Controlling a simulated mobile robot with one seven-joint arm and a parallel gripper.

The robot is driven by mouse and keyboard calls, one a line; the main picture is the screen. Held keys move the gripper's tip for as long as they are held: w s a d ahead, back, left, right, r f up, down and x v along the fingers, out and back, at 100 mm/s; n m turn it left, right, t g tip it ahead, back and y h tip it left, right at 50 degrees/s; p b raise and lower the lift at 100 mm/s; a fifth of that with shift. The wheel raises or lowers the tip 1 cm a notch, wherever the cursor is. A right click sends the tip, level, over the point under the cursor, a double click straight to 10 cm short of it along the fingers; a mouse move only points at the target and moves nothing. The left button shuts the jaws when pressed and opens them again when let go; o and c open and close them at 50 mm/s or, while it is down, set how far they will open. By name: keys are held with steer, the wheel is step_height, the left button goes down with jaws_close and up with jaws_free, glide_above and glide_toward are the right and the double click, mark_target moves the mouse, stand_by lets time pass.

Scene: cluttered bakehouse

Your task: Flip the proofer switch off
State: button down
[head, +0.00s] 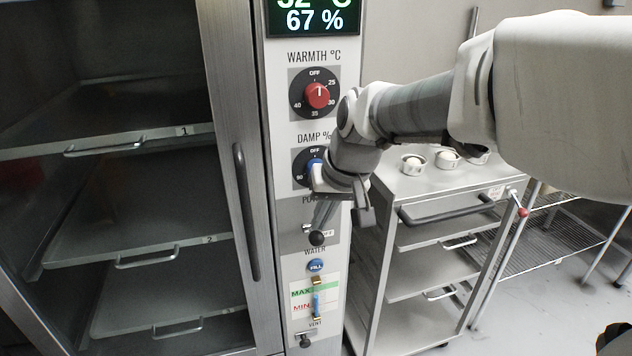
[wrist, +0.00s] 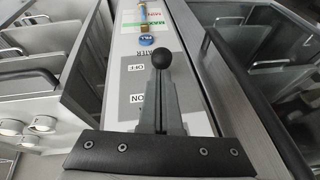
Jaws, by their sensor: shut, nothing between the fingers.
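The power switch (head: 316,238) is a lever with a black ball end, on a grey plate on the proofer's control panel. In the wrist view the black ball (wrist: 163,58) shows beside the OFF label, with the ON label nearer my gripper. Its stem is hidden behind my fingers, so I cannot tell its exact tilt. My gripper (head: 320,222) is shut and empty, pointing down in front of the plate. Its fingertips (wrist: 161,75) are right at the ball in the wrist view; I cannot tell whether they touch it.
Above are the warmth dial (head: 317,95) and the damp dial (head: 314,164), partly behind my gripper. Below are the blue fill button (head: 316,265) and water gauge (head: 317,305). The glass door's handle (head: 246,212) stands left. A trolley (head: 408,187) with small bowls stands close on the right.

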mark_target(322, 241)
steer(key=f+t+b, duration=0.1)
steer(key=b, duration=0.2)
steer(key=s+f+t+b, duration=0.1)
steer(key=b, duration=0.2)
steer(key=t+y+b, duration=0.1)
steer(key=b, duration=0.2)
steer(key=shift+s+d+f+b, duration=0.25)
steer(key=shift+s+f+b, duration=0.05)
steer(key=shift+f+b, duration=0.1)
steer(key=t+b, duration=0.1)
steer(key=b, duration=0.2)
steer(key=shift+s+f+t+y, duration=0.2)
steer(key=shift+f+t+y, duration=0.1)
steer(key=shift+t, duration=0.1)
steer(key=shift+f+b, duration=0.15)
steer(key=shift+b, duration=0.6)
steer(key=shift+s+d+f+b, duration=0.1)
steer(key=shift+s+f+b, duration=0.25)
steer(key=shift+b, duration=0.35)
steer(key=shift+r, duration=0.1)
